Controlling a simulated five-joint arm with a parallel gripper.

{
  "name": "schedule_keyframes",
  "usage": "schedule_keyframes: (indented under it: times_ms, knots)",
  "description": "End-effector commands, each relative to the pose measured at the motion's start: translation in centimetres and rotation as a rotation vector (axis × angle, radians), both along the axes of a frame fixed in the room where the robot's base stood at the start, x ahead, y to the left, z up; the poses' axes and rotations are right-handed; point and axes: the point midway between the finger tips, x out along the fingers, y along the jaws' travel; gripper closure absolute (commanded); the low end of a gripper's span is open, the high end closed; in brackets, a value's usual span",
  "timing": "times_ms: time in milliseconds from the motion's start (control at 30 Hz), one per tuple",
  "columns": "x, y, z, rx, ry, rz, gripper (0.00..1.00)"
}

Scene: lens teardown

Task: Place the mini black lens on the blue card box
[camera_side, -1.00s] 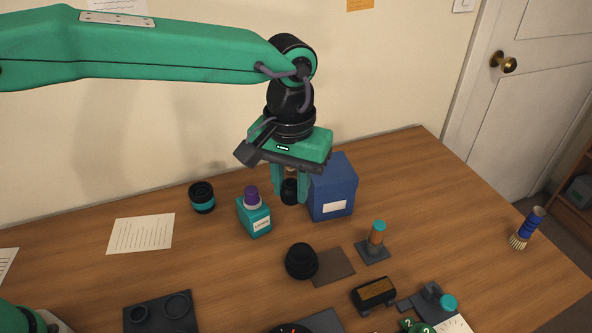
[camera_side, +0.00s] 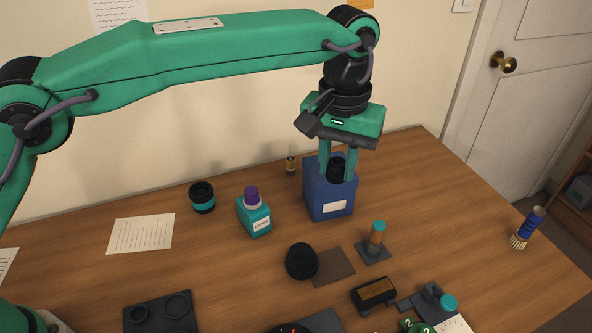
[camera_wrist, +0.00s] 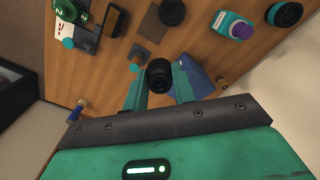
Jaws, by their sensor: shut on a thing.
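The mini black lens (camera_side: 337,169) is a small dark cylinder held between the fingers of my gripper (camera_side: 338,177). It also shows in the wrist view (camera_wrist: 159,76), between the two green fingers. The blue card box (camera_side: 331,201) stands upright with a white label on its front. In the side view the lens and fingertips overlap the box's top; I cannot tell whether the lens touches it. In the wrist view the box (camera_wrist: 199,78) is partly hidden behind the right finger.
A teal bottle with a purple cap (camera_side: 255,218) stands left of the box. A small brass piece (camera_side: 290,165) is behind it to the left.

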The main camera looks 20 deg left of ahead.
Motion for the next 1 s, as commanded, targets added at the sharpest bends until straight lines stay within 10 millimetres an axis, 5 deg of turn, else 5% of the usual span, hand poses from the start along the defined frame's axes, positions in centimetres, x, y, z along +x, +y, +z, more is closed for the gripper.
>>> schedule_keyframes:
  times_ms: [267, 800, 1000]
  knots:
    - [1.6, 0.9, -1.1, 0.000, 0.000, 0.003, 0.96]
    - [9.0, 4.7, -6.1, 0.000, 0.000, 0.003, 0.96]
    - [10.3, 5.3, -6.9, 0.000, -0.001, 0.001, 0.96]
